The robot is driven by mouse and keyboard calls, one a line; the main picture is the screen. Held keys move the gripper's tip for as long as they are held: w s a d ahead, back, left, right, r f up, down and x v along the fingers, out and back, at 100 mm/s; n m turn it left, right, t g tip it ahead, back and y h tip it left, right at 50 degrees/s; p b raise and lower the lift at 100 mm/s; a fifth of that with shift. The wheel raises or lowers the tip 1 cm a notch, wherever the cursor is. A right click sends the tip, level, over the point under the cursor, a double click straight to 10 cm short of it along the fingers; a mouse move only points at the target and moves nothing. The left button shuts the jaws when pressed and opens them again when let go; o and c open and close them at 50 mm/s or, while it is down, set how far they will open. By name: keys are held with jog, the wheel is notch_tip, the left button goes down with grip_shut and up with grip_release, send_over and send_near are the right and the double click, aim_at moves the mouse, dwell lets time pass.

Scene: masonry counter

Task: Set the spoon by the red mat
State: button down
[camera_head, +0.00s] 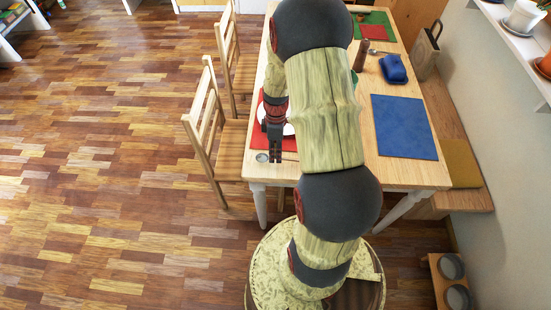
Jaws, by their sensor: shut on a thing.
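The red mat (257,138) lies near the left edge of the wooden table, with a white plate (289,129) on it, both partly hidden by my arm. My gripper (276,158) points down just at the near edge of the red mat. It is shut on what looks like the spoon (262,158). A small grey round end shows left of the fingers and a thin line shows to their right. I cannot tell whether the spoon touches the table.
A blue mat (404,127) lies at the right of the table (409,175). Behind it are a blue covered dish (393,69), a brown mill (361,56) and another metal utensil (381,52). Wooden chairs (204,120) stand along the left side. The table's near right corner is clear.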

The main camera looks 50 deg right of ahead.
jog(key=shift+f, duration=0.85)
jog(key=shift+f, duration=0.2)
jog(key=c, duration=2)
grip_release()
jog(key=shift+r, duration=0.15)
